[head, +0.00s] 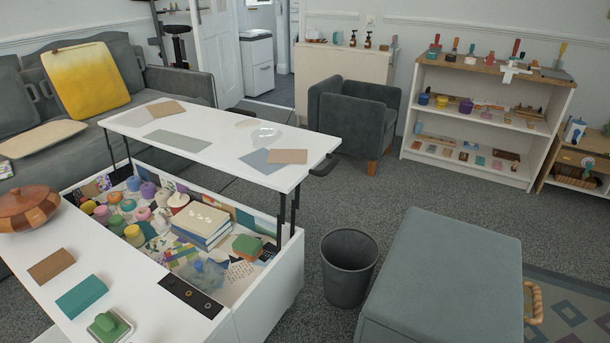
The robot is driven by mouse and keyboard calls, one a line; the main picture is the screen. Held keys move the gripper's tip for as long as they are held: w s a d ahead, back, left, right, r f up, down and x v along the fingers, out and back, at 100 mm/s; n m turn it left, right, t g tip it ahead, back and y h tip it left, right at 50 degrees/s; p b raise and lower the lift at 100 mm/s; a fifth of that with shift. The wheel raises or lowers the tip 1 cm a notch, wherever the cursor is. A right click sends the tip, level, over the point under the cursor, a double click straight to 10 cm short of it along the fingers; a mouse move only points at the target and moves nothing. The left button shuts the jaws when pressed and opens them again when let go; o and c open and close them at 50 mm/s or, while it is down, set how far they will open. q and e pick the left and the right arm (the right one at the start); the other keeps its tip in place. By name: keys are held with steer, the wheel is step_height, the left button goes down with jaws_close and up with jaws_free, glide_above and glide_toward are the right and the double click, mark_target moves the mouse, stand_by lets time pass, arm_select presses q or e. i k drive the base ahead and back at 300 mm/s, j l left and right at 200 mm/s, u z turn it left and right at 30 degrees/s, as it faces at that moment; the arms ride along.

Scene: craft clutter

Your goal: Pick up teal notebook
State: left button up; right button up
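A small teal notebook (81,296) lies flat on the white front ledge of the lift-top coffee table (140,299), at the lower left. It lies between a brown rectangular piece (51,266) and a green item on a pale base (108,325), apart from both. Its top and front edge show, and nothing covers it. Neither of my grippers is in the head view.
A wooden lidded bowl (27,208) stands behind the ledge items. The table's open compartment holds yarn, books (203,222) and craft pieces. The raised tabletop (216,148) overhangs behind it. A waste bin (348,266) and grey ottoman (447,275) stand to the right.

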mark_target(85, 295)
steer(key=u, duration=1.8)
